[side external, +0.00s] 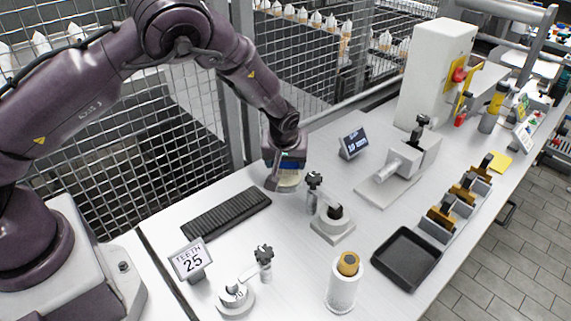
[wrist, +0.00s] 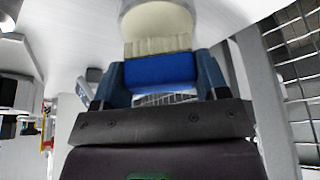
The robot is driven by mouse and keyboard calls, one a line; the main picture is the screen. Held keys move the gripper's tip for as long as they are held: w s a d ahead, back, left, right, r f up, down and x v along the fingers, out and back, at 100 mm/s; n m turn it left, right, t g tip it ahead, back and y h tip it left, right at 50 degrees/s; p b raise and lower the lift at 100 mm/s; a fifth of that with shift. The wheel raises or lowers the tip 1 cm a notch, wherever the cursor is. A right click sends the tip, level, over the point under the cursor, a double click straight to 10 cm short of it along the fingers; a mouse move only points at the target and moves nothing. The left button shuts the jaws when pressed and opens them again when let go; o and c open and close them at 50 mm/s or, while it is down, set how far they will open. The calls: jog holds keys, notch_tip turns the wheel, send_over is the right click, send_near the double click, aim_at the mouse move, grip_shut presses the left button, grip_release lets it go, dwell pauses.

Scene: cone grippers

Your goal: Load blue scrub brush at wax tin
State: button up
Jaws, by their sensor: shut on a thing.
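My gripper (side external: 286,162) is shut on the blue scrub brush, low over the far side of the white bench. In the wrist view, the blue brush block (wrist: 162,72) sits between the two fingers of my gripper (wrist: 160,80). Its cream bristles (wrist: 158,47) point away from the palm. The wax tin (wrist: 158,22), with a cream round face and grey rim, lies right at the bristle ends. In the side view, the tin (side external: 290,182) shows just below the brush, partly hidden by my gripper. I cannot tell whether bristles and wax touch.
A black ribbed mat (side external: 227,213) lies to the left. A "TEETH 25" sign (side external: 191,261), a black tray (side external: 406,259) and a white cylinder (side external: 343,290) are nearer. A mesh fence runs behind.

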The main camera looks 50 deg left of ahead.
jog(key=shift+r, duration=2.55)
